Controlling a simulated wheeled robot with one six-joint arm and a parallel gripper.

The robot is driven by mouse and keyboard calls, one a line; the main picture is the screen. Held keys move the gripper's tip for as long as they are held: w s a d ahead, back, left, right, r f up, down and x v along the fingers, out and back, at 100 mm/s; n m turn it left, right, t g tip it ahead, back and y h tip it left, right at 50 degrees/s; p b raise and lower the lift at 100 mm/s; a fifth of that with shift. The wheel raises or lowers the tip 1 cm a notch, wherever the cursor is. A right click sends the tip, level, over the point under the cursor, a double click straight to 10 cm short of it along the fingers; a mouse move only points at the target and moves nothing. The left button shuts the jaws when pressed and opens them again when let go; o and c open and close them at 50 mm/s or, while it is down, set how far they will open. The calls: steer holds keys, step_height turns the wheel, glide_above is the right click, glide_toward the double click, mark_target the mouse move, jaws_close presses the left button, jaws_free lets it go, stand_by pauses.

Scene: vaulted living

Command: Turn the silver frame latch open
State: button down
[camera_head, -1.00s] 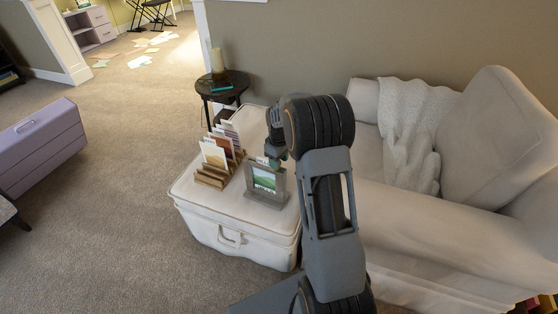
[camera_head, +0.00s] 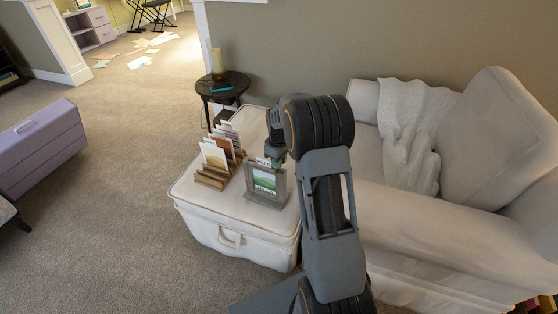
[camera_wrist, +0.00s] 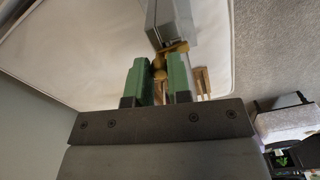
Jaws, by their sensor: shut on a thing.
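The silver-grey picture frame (camera_head: 280,193) stands upright on the white ottoman (camera_head: 215,205), its green landscape picture facing my body camera. In the wrist view the frame (camera_wrist: 172,22) is at the top, with a small brass-coloured latch (camera_wrist: 160,74) at its edge. My gripper (camera_wrist: 159,66) has green fingers on both sides of the latch and is shut on it. In the head view my gripper (camera_head: 274,160) is just behind the frame's top edge, partly covered by my arm. The latch does not show there, and its exact angle is hard to tell.
A wooden rack with several cards (camera_head: 212,178) stands just left of the frame. A dark round side table (camera_head: 222,84) with a candle is behind the ottoman. A white sofa (camera_head: 400,205) is on the right.

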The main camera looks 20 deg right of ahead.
steer(key=n+p, duration=0.2)
steer(key=n, duration=0.3)
steer(key=shift+r+n, duration=0.1)
steer(key=shift+n, duration=0.2)
steer(key=shift+n+p, duration=0.8)
steer(key=shift+n, duration=2.1)
steer(key=c, duration=1.1)
jaws_free()
steer(key=shift+o, duration=0.2)
step_height(320, 180, up, 14)
steer(key=p, duration=0.2)
steer(key=shift+f, duration=0.2)
steer(key=shift+c, duration=0.2)
